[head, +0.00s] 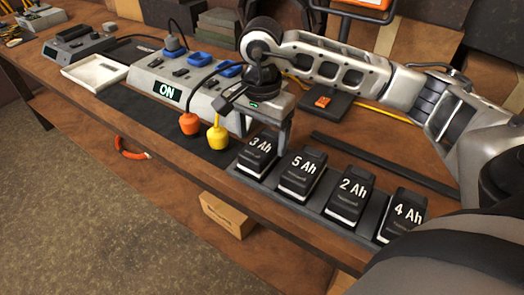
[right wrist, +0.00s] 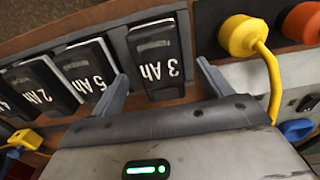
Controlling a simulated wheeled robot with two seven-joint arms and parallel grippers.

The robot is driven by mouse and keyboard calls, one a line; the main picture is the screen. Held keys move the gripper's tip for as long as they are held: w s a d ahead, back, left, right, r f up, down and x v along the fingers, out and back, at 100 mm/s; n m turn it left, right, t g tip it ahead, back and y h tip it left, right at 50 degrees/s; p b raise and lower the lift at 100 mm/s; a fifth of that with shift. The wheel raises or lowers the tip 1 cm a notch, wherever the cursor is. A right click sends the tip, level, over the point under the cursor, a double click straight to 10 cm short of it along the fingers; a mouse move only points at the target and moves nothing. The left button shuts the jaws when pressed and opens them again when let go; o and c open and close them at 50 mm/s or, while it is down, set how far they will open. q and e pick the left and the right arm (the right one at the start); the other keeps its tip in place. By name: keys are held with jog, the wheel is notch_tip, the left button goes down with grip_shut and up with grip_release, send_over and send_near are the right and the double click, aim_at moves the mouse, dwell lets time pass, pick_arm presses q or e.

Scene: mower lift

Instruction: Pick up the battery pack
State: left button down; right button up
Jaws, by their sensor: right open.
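Several black battery packs stand in a row on a dark tray (head: 323,214) at the bench's front edge. They are labelled 3 Ah (head: 257,152), 5 Ah (head: 301,176), 2 Ah (head: 347,194) and 4 Ah (head: 401,214). My right gripper (head: 264,136) is open just above and behind the 3 Ah pack. In the right wrist view, the 3 Ah pack (right wrist: 157,55) shows between the two spread fingers, with the 5 Ah pack (right wrist: 88,68) beside one finger. I cannot tell whether a finger touches the pack. My left gripper is not in view.
A grey power unit (head: 185,85) with a lit ON display stands behind left. A white tray (head: 95,73) lies further left. A cardboard box (head: 226,214) sits below the bench top.

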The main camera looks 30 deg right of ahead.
aim_at(262, 143)
jog(key=shift+d+f, duration=0.1)
jog(key=shift+f, duration=1.65)
jog(key=c, duration=1.4)
jog(key=shift+r, duration=0.1)
